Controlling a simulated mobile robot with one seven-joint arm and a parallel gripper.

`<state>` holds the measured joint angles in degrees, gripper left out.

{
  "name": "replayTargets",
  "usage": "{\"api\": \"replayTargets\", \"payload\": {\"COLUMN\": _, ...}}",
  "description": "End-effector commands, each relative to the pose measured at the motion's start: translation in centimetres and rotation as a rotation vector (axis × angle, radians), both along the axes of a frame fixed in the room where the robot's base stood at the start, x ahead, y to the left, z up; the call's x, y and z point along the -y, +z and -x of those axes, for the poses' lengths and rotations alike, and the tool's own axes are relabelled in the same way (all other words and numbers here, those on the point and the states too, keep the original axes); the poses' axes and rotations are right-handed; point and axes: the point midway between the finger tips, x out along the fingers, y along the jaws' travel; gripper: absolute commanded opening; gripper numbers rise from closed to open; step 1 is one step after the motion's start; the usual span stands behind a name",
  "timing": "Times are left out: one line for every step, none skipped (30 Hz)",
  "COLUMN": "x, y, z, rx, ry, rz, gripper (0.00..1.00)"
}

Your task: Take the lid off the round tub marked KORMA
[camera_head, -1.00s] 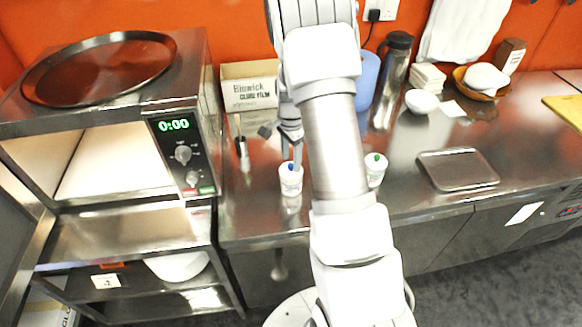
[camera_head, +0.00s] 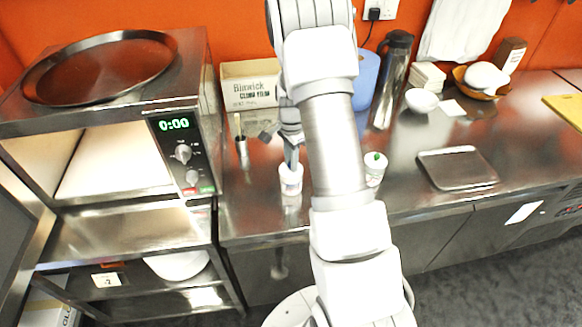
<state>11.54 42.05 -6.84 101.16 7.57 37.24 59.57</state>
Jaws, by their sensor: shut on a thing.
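Two small round white tubs stand on the steel counter. The left tub (camera_head: 291,182) is under my gripper (camera_head: 291,165), and the right tub (camera_head: 375,170) has a green knob on its lid. The print on both is too small to read, so I cannot tell which is marked KORMA. My gripper points down, shut on the blue knob of the left tub's lid, with the fingers hiding most of the knob. The lid appears to be still on the tub. My arm crosses between the two tubs.
An oven unit (camera_head: 183,150) with a 0:00 display stands left. Behind are a cling film box (camera_head: 250,85), a metal cup with utensils (camera_head: 242,152), a blue roll (camera_head: 366,80) and a steel flask (camera_head: 391,85). A steel tray (camera_head: 457,168) lies right.

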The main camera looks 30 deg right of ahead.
Motion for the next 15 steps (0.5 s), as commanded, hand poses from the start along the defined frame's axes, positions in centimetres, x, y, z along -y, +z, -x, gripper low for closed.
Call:
{"api": "replayTargets", "payload": {"x": 0.0, "y": 0.0, "z": 0.0, "rx": 0.001, "ry": 0.000, "rz": 0.000, "gripper": 0.00}}
{"api": "replayTargets", "payload": {"x": 0.0, "y": 0.0, "z": 0.0, "rx": 0.001, "ry": 0.000, "rz": 0.000, "gripper": 0.00}}
{"api": "replayTargets", "payload": {"x": 0.0, "y": 0.1, "z": 0.0, "rx": 0.001, "ry": 0.000, "rz": 0.000, "gripper": 0.00}}
{"api": "replayTargets", "payload": {"x": 0.0, "y": 0.1, "z": 0.0, "rx": 0.001, "ry": 0.000, "rz": 0.000, "gripper": 0.00}}
{"api": "replayTargets", "payload": {"x": 0.0, "y": 0.2, "z": 0.0, "rx": 0.001, "ry": 0.000, "rz": 0.000, "gripper": 0.00}}
{"api": "replayTargets", "payload": {"x": 0.0, "y": 0.3, "z": -0.1, "rx": 0.001, "ry": 0.000, "rz": 0.001, "gripper": 0.00}}
{"api": "replayTargets", "payload": {"x": 0.0, "y": 0.4, "z": -0.1, "rx": 0.001, "ry": 0.000, "rz": 0.001, "gripper": 0.00}}
{"api": "replayTargets", "payload": {"x": 0.0, "y": 0.6, "z": -0.1, "rx": 0.001, "ry": 0.000, "rz": 0.001, "gripper": 0.00}}
{"api": "replayTargets", "payload": {"x": 0.0, "y": 0.9, "z": -0.1, "rx": 0.002, "ry": 0.000, "rz": 0.001, "gripper": 0.00}}
{"api": "replayTargets", "payload": {"x": 0.0, "y": 1.2, "z": -0.1, "rx": 0.002, "ry": 0.000, "rz": 0.001, "gripper": 0.00}}
{"api": "replayTargets", "payload": {"x": 0.0, "y": 1.5, "z": -0.1, "rx": 0.004, "ry": 0.001, "rz": 0.000, "gripper": 0.00}}
{"api": "replayTargets", "payload": {"x": 0.0, "y": 2.0, "z": -0.1, "rx": 0.004, "ry": 0.001, "rz": 0.000, "gripper": 0.00}}
{"api": "replayTargets", "payload": {"x": 0.0, "y": 2.4, "z": -0.1, "rx": 0.004, "ry": 0.001, "rz": 0.000, "gripper": 0.00}}
{"api": "replayTargets", "payload": {"x": 0.0, "y": 2.9, "z": -0.1, "rx": 0.005, "ry": 0.001, "rz": 0.001, "gripper": 0.00}}
{"api": "replayTargets", "payload": {"x": 0.0, "y": 3.6, "z": -0.1, "rx": 0.005, "ry": 0.001, "rz": 0.001, "gripper": 0.00}}
